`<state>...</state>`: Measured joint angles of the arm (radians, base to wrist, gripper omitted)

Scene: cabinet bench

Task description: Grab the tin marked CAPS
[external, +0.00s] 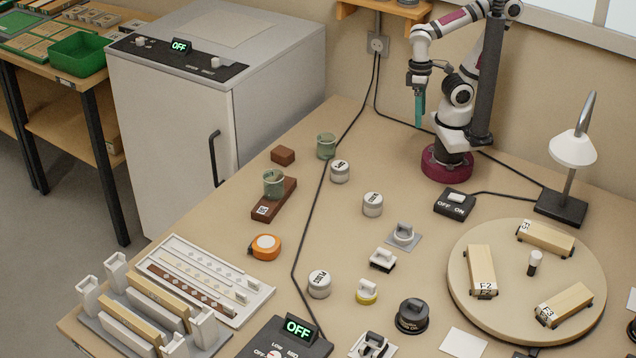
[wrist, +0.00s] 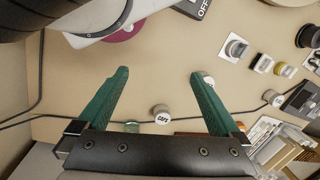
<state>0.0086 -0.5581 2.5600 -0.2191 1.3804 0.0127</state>
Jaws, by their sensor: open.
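The tin marked CAPS (wrist: 161,114) is a small pale grey round tin with a light lid and dark lettering. In the wrist view it lies between the lines of my two green fingers, beyond them on the bench. In the external view the matching tin (external: 340,171) stands upright beside a green glass cup; its lettering is small there. My gripper (wrist: 159,73) is open with nothing between its fingers. In the external view my gripper (external: 419,110) hangs above the bench at the back, up and right of the tin, apart from it.
Two similar tins stand nearby, one right of centre (external: 372,204) and one nearer the front (external: 319,284). A green cup (external: 326,146) stands close left of the CAPS tin. A lamp (external: 572,150) and round turntable (external: 510,260) stand at right.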

